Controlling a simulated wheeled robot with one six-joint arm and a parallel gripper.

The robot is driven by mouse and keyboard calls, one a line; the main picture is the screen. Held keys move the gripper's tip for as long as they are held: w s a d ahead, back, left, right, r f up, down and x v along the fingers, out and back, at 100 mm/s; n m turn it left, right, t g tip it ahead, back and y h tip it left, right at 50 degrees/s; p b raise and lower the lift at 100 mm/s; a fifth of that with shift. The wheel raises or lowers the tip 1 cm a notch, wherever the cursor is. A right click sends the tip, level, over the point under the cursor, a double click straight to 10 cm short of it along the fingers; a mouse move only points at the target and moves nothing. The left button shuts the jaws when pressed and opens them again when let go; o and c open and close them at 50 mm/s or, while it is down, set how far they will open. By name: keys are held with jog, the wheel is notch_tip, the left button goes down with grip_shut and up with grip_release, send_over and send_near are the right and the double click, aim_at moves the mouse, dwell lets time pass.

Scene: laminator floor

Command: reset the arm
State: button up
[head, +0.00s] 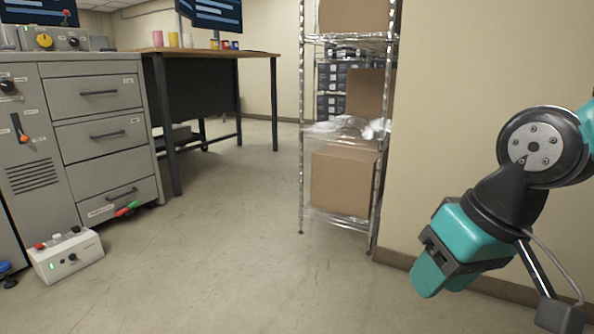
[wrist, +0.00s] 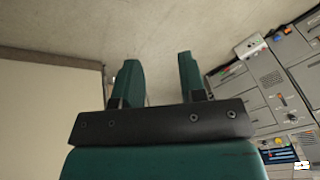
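My gripper (head: 432,272) hangs at the lower right of the head view, angled down and to the left over the floor, in front of the beige wall. In the wrist view my gripper (wrist: 160,82) shows two teal fingers with a clear gap between them. Only floor shows in that gap, so it is open and empty. The arm is bent, and part of it runs out of the head view at the right edge.
A grey drawer cabinet (head: 98,131) stands at the left, with a white button box (head: 68,258) on the floor before it. A wooden-topped table (head: 205,52) stands behind. A wire shelf (head: 338,225) with cardboard boxes (head: 343,180) stands near my arm. The middle floor (head: 220,240) is clear.

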jog(key=s+a+f+n+g+y, duration=0.1)
jog(key=s+a+n+g, duration=0.3)
jog(key=s, duration=0.5)
notch_tip(320, 180, up, 38)
jog(key=w+t+p, duration=0.1)
jog(key=p, duration=3.7)
jog(key=shift+w+a, duration=0.25)
jog(key=shift+a, duration=0.1)
